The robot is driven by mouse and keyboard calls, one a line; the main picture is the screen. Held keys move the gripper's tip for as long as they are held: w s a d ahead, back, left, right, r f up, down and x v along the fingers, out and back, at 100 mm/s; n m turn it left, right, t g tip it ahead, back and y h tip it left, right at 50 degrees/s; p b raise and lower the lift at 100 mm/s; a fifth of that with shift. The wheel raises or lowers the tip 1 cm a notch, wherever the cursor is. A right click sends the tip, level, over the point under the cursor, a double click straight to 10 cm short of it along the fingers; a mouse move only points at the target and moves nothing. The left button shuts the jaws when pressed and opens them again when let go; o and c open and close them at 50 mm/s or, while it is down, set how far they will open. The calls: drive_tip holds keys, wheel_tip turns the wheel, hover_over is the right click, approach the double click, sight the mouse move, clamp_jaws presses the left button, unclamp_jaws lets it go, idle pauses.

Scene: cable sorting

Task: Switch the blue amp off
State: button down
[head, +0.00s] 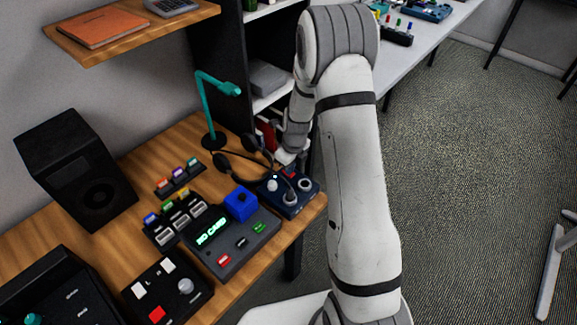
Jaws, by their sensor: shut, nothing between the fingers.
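The blue amp (293,207) is a dark blue box near the right edge of the wooden desk. Its top has a pale knob (272,184), a round ringed part (305,185) and a small red piece (289,172) at its back, which looks like a switch; its position is too small to tell. My gripper (283,160) is shut and empty, at the back of the amp close to the red piece. I cannot tell whether it touches. Black headphones (221,165) lie left of the amp, and a dark cable curves over it.
A dark console with a lit display (211,231) and a blue block (241,203) stands left of the amp. A teal lamp (209,105) stands behind. A black speaker (78,168) and a control box (168,291) are further left. My arm hides part of the shelf.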

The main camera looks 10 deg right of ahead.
drive_tip(key=shift+r, duration=0.15)
drive_tip(key=shift+r+p, duration=0.4)
wheel_tip(320, 180, up, 13)
drive_tip(key=s+d+p, duration=0.1)
drive_tip(key=shift+s, duration=0.2)
drive_tip(key=shift+f, duration=0.1)
